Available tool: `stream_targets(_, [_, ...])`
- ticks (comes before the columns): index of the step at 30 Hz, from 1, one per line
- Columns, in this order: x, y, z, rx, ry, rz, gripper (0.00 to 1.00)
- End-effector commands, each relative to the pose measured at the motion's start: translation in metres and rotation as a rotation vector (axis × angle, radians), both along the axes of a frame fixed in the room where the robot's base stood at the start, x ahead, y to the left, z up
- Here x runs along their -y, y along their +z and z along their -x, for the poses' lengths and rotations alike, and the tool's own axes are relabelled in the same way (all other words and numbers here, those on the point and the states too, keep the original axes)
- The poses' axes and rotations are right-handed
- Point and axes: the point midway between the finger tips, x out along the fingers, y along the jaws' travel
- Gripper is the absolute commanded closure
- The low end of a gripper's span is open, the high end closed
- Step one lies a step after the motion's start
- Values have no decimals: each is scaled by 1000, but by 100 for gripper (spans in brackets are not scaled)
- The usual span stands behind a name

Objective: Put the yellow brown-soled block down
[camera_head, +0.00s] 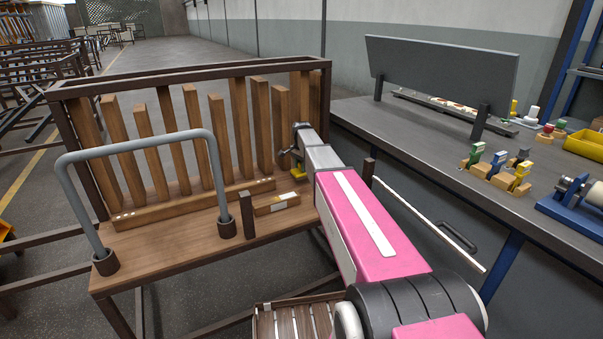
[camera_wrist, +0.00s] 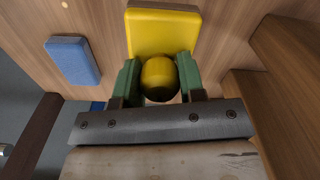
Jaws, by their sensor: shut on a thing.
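The yellow block (camera_wrist: 163,28) has a rounded yellow knob (camera_wrist: 158,72) with a dark end. My gripper (camera_wrist: 158,82) is shut on this knob, with a green finger on either side, in the wrist view. A small part of the yellow block (camera_head: 299,171) shows in the head view, below my gripper (camera_head: 296,158), over the right end of a wooden bench (camera_head: 170,228). The brown sole is not clearly visible. I cannot tell whether the block touches the wood behind it.
A blue block (camera_wrist: 72,58) lies left of the yellow block. Upright wooden slats (camera_head: 240,120) line the bench's back. A grey workbench (camera_head: 400,125) is at right.

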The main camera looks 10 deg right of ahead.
Motion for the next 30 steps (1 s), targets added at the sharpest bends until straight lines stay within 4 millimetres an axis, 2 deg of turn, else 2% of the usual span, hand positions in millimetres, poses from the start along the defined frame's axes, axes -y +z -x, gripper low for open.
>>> stream_targets(6, [0, -29, 0, -1, 0, 0, 100])
stream_targets(18, [-1, -35, 0, 0, 0, 0, 100])
stream_targets(19, [-1, -35, 0, 0, 0, 0, 60])
stream_targets(21, [-1, -35, 0, 0, 0, 0, 38])
stream_targets(30, [-1, -34, 0, 0, 0, 0, 38])
